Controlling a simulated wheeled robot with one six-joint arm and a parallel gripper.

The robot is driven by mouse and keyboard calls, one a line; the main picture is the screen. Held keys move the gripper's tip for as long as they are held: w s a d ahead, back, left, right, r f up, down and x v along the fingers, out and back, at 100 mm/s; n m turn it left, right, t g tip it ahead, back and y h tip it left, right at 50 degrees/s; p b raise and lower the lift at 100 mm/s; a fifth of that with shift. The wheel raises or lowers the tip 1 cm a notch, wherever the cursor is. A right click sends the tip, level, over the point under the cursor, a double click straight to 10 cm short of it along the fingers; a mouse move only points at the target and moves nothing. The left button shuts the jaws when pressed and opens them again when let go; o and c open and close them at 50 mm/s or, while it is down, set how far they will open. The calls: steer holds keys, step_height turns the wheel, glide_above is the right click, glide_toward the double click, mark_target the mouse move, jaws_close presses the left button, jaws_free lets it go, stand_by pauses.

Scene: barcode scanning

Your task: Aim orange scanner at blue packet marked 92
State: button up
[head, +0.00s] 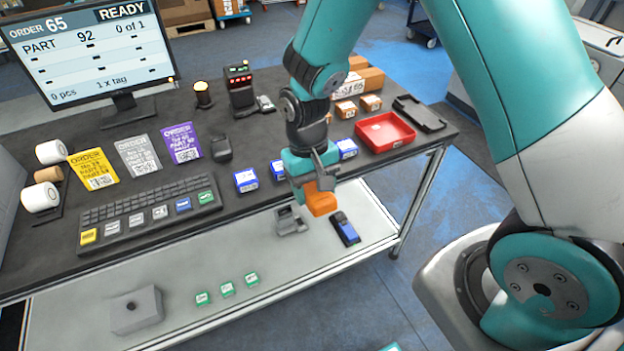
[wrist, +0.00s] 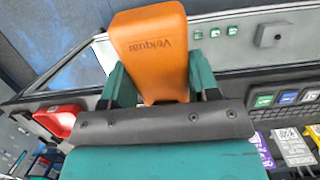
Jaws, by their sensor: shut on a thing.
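My gripper (head: 315,180) is shut on the orange scanner (head: 320,202) and holds it out over the table's front edge. In the wrist view the orange scanner (wrist: 150,45) sits between the two teal fingers. Small blue packets stand in a row on the dark table top: one at left (head: 246,180), one beside the gripper (head: 278,170) and one to its right (head: 347,148). My gripper hides part of this row. The numbers on the packets are too small to read, so I cannot tell which is 92.
A monitor (head: 90,50) reads order 65, part 92, 0 of 1. A keyboard (head: 150,212) lies at the front left; a red tray (head: 385,131) is at right. The lower shelf (head: 180,292) holds a grey cradle (head: 290,221), a blue-black device (head: 345,228) and green packets (head: 227,288).

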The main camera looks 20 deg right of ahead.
mark_target(314, 188)
steer(key=w+b+x, duration=0.1)
steer(key=b+x, duration=0.4)
steer(key=x, duration=0.1)
steer(key=shift+w+f, duration=0.15)
steer(key=shift+f, duration=0.2)
steer(key=shift+r, duration=0.1)
steer(key=s+p+v, duration=0.1)
steer(key=p+v, duration=0.2)
steer(key=v, duration=0.1)
steer(key=p+v, duration=0.4)
steer(key=s+p+v, duration=0.1)
steer(key=p+v, duration=0.2)
steer(key=v, duration=0.1)
steer(key=shift+s+r+p, duration=0.35)
steer(key=shift+p, duration=0.05)
steer(key=shift+f, duration=0.25)
